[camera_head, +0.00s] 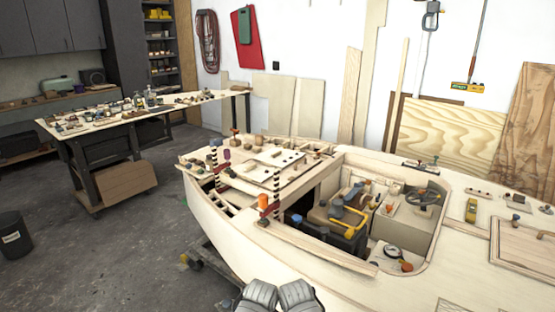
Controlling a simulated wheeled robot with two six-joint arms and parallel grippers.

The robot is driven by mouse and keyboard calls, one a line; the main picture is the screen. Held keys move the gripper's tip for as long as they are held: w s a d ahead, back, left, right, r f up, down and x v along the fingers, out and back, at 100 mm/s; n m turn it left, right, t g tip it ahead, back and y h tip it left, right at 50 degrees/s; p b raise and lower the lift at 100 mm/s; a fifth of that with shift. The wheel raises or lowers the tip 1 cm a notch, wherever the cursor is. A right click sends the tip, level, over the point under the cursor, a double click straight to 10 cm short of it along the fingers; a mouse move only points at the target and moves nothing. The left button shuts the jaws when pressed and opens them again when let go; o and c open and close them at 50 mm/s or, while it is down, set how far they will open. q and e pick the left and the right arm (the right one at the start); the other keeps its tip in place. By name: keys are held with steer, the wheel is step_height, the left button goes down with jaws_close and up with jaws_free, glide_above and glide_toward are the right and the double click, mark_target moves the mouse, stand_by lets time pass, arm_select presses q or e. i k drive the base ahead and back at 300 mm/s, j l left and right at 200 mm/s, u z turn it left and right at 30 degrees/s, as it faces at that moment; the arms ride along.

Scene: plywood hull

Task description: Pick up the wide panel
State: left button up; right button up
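Several panels lean on the white back wall, and I cannot tell for sure which one is called the wide panel. The widest is a light plywood panel (450,135) with bold wavy grain, right of centre behind the hull. A taller, darker brown panel (532,135) leans at the far right. Two grey ribbed shapes at the bottom centre appear to be my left gripper (258,295) and my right gripper (299,295), side by side. Their fingertips are not clear, so open or shut cannot be told. Both are far from the panels.
The plywood boat hull (230,237), with tools and parts on it, stands between me and the back wall. A workbench (88,127) covered with small items stands at the left. A black bin (13,238) stands at the left edge. The grey floor (105,245) at left is clear.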

mark_target(274, 157)
steer(key=i+j+u, duration=1.15)
steer(key=i+u, duration=0.6)
steer(key=i, duration=2.1)
steer(key=i+l+z, duration=0.1)
steer(key=i+z, duration=0.2)
steer(key=i, duration=0.3)
steer(key=i+z, duration=0.35)
steer(key=i, duration=0.25)
steer(key=i+j+z, duration=0.3)
steer(key=i, duration=0.3)
steer(key=i+l+z, duration=0.25)
steer(key=i+z, duration=0.75)
steer(key=i, duration=0.25)
steer(key=i+j+z, duration=0.25)
steer(key=i+z, duration=0.5)
steer(key=i, duration=0.7)
steer(key=i+z, duration=0.3)
steer(key=i, duration=1.55)
steer(key=i+j, duration=0.15)
steer(key=i, duration=0.75)
steer(key=l+z, duration=0.05)
